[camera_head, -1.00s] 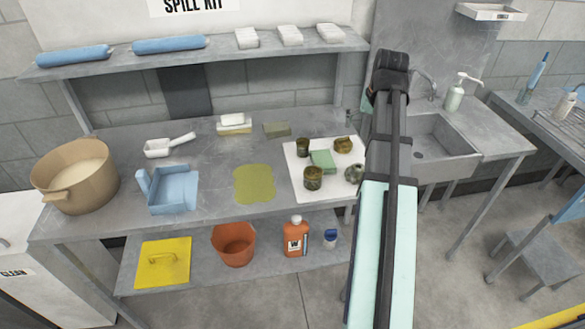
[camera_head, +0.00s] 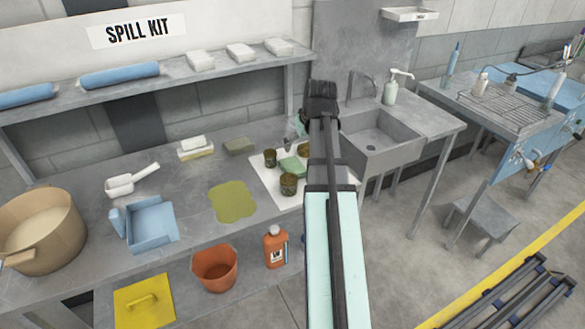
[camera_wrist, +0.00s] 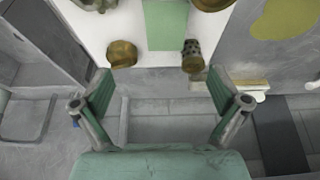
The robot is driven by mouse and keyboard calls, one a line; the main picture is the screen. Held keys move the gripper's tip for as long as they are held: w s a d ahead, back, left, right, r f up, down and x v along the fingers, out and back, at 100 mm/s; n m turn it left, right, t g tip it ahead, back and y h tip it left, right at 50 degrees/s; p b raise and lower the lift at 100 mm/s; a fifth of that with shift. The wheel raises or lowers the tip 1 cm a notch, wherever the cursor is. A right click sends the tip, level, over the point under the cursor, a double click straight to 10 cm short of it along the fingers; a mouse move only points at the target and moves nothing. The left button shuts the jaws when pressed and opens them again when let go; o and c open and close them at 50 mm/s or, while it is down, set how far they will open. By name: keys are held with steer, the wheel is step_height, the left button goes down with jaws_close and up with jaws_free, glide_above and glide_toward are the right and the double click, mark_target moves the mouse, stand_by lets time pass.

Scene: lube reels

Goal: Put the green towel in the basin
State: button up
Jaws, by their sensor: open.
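The green towel (camera_head: 293,166), a flat folded rectangle, lies on a white mat (camera_head: 265,187) among dark and brassy metal parts. It also shows at the top of the wrist view (camera_wrist: 165,25). The grey sink basin (camera_head: 378,140) is set in the counter right of the worktop; its inside looks empty. My gripper (camera_head: 296,132) is above the back of the worktop, behind the mat and apart from the towel. In the wrist view my gripper (camera_wrist: 161,95) has its fingers spread wide with nothing between them. My arm hides the mat's right side.
Metal parts (camera_head: 288,184) stand close around the towel. A yellow-green spill (camera_head: 232,202) lies left of the mat. A faucet (camera_head: 362,88) and soap bottle (camera_head: 391,88) stand behind the sink. A shelf (camera_head: 180,80) overhangs the worktop's back left.

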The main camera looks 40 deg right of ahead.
mark_target(293, 165)
steer(key=p+x, duration=0.1)
steer(key=x, duration=0.6)
steer(key=shift+w+f, duration=0.2)
steer(key=shift+f, duration=0.1)
steer(key=shift+a+p+x, duration=0.2)
steer(key=shift+p+x, duration=0.25)
steer(key=shift+x, duration=0.5)
steer(key=shift+a+p+x, duration=0.2)
steer(key=shift+p+x, duration=0.25)
steer(key=shift+x, duration=1.3)
steer(key=shift+f, duration=0.25)
steer(key=c, duration=1.3)
steer(key=shift+r, duration=0.1)
steer(key=shift+c, duration=0.2)
